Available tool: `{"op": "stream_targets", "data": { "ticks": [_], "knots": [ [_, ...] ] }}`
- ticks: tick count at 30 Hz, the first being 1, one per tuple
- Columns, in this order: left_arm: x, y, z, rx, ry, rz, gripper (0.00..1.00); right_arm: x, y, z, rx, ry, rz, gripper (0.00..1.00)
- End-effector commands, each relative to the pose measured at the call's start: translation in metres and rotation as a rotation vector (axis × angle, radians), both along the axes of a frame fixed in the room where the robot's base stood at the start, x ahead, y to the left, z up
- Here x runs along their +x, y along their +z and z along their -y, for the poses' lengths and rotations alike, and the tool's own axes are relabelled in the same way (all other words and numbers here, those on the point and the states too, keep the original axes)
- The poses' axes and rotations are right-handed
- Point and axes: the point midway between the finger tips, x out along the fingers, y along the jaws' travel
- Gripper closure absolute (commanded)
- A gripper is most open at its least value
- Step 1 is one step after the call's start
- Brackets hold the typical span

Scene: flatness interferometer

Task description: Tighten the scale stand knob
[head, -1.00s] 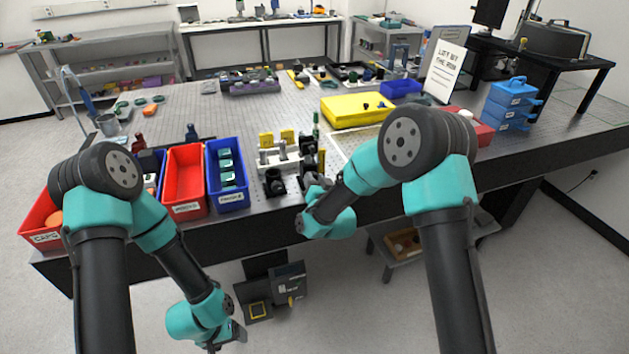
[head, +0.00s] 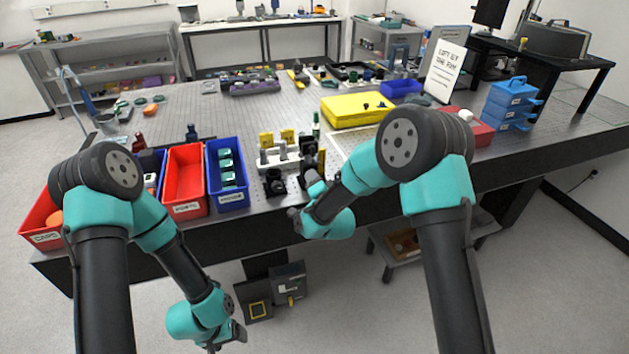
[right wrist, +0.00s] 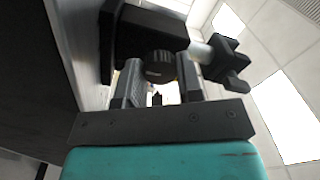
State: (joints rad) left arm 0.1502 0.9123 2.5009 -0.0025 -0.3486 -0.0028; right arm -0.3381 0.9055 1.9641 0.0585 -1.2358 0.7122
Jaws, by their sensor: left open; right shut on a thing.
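In the right wrist view a round black knob (right wrist: 160,66) sits between the two fingers of my right gripper (right wrist: 160,85), which is shut on it. The knob is in front of a dark stand part (right wrist: 145,32). In the head view my right gripper (head: 312,184) is at the front edge of the table, beside the black mounts; the knob is too small or hidden there to make out. My left gripper (head: 238,335) is open and empty, low in front of the table.
A black clamp-like part on a pale rod (right wrist: 225,62) is right of the knob. Red (head: 184,180) and blue (head: 228,197) bins stand left of the optics mounts (head: 275,183). A yellow case (head: 345,112) lies farther back. The table's middle is clear.

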Motion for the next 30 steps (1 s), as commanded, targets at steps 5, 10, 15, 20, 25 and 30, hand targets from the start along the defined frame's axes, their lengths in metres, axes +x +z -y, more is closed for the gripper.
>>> {"op": "stream_targets", "data": {
  "ticks": [5, 10, 15, 20, 25, 30],
  "knots": [
    [0.0, 0.0, 0.0, 0.0, 0.0, 0.0, 0.23, -0.0002, -0.0002, 0.0001, 0.005, 0.0, -0.002, 0.9],
    [0.0, 0.0, 0.0, 0.0, 0.0, 0.0, 0.23, -0.0002, -0.0002, 0.0001, 0.004, 0.0, -0.002, 0.9],
    [0.0, 0.0, 0.0, 0.0, 0.0, 0.0, 0.23, -0.0001, -0.0002, 0.0001, 0.004, 0.0, -0.002, 0.52],
    [0.0, 0.0, 0.0, 0.0, 0.0, 0.0, 0.23, -0.0001, -0.0001, 0.0001, 0.003, 0.0, -0.001, 0.41],
    [0.0, 0.0, 0.0, 0.0, 0.0, 0.0, 0.23, -0.0001, -0.0001, 0.0001, 0.003, 0.0, -0.001, 0.41],
    [0.0, 0.0, 0.0, 0.0, 0.0, 0.0, 0.23, -0.0048, -0.0002, 0.0013, 0.002, 0.0, -0.002, 0.41]
  ]
}}
